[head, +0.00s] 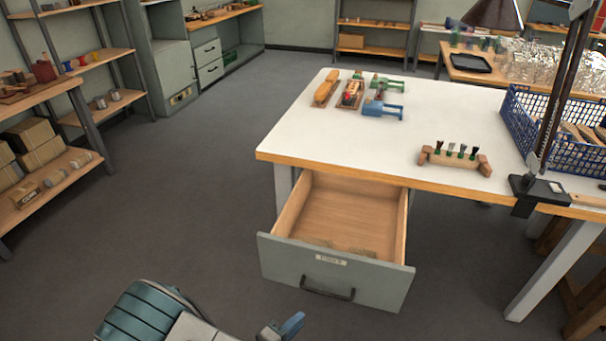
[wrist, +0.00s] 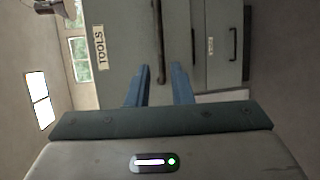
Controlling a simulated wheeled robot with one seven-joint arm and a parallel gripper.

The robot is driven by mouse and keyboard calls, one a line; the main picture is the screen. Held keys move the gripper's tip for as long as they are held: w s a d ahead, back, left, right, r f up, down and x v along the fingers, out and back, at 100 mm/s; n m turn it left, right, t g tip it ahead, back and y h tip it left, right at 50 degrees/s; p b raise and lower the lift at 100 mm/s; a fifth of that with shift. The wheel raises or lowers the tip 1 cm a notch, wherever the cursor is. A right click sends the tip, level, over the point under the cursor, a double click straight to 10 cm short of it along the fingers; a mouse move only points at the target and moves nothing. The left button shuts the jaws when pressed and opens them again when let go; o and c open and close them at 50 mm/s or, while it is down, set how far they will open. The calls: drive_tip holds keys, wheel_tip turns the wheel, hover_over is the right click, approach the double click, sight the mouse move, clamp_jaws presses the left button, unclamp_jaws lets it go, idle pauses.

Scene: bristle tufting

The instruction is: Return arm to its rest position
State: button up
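My arm shows at the bottom of the head view, with my gripper (head: 290,326) low in front of the open drawer and partly cut off by the frame edge. In the wrist view my gripper (wrist: 160,85) has its two blue fingers apart, with nothing between them. Beyond the fingers are a grey cabinet front marked TOOLS (wrist: 125,40) and a dark vertical handle (wrist: 159,40). The gripper appears clear of the drawer in the head view.
The grey-fronted drawer (head: 335,277) stands open under the white worktable (head: 420,120). On the table are a wooden block with dark tufts (head: 455,160), blue clamps (head: 383,108) and a blue basket (head: 520,112). Shelves (head: 90,60) stand at left. The floor (head: 190,190) between is clear.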

drive_tip(key=w+a+r+m+g+y+p, duration=0.2)
drive_tip(key=w+a+r+m+g+y, duration=0.25)
drive_tip(key=w+r+y, duration=0.3)
wheel_tip(320, 180, up, 14)
drive_tip(key=w+m+g+y+p, duration=0.1)
drive_tip(key=w+m+y+p, duration=0.2)
drive_tip(key=y, duration=0.2)
drive_tip(key=s+d+r+m+g+p, duration=0.1)
drive_tip(key=s+d+r, duration=0.2)
drive_tip(key=d+r, duration=0.25)
drive_tip(key=s+d+r+g+p, duration=0.1)
drive_tip(key=s+d+r, duration=0.35)
drive_tip(key=r, duration=0.25)
drive_tip(key=s+d+r+m+g+h, duration=0.2)
drive_tip(key=s+d+r, duration=0.3)
drive_tip(key=s+d, duration=0.4)
drive_tip(key=d+m+p, duration=0.1)
drive_tip(key=d, duration=0.2)
drive_tip(key=shift+s+d, duration=0.35)
drive_tip(key=shift+s, duration=0.05)
drive_tip(key=shift+r+h, duration=0.1)
drive_tip(key=shift+h, duration=0.15)
